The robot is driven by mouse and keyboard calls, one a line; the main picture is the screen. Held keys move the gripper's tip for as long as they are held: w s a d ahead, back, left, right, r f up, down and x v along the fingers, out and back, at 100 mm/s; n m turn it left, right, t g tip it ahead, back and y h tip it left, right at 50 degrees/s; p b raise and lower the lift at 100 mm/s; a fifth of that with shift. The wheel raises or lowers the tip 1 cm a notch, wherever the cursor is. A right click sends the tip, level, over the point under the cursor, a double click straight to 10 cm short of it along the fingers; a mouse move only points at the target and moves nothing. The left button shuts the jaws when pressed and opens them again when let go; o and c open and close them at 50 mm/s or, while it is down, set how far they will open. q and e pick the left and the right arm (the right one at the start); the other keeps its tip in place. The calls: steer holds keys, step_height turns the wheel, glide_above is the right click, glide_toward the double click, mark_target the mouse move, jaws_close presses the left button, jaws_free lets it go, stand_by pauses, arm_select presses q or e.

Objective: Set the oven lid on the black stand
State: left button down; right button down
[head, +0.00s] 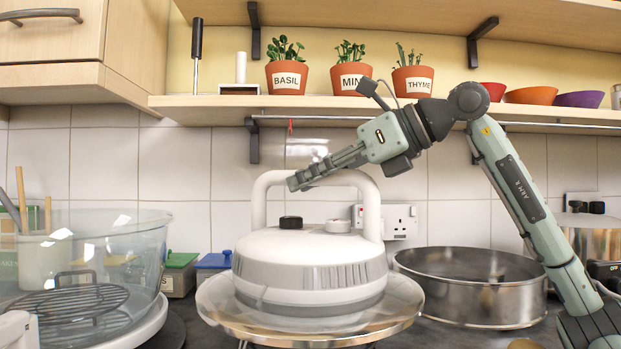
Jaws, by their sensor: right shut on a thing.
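The oven lid (310,264) is a white and grey dome with a tall arched handle, a black knob and a wide shiny rim. It is level in the middle of the head view. My right gripper (303,181) comes in from the right and is shut on the top of the handle. Only dark bits show under the lid's rim, so I cannot make out the black stand or whether the lid touches it. The glass oven bowl (130,245) stands at the left on a white base, with a wire rack (78,300) inside. My left gripper is out of view.
A round metal pan (470,285) stands close to the right of the lid. Green (180,274) and blue (213,265) tubs stand behind, at its left. A socket (400,220) is on the tiled wall. A shelf (400,108) with herb pots and bowls hangs above.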

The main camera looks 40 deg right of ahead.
steer(key=shift+s+r+p, duration=0.1)
steer(key=shift+r+p, duration=0.05)
steer(key=shift+p, duration=0.2)
stand_by(1.9)
steer(key=shift+f+b, duration=1.1)
steer(key=shift+f, duration=0.15)
stand_by(0.3)
steer(key=shift+a+f, duration=0.1)
steer(key=shift+f, duration=0.1)
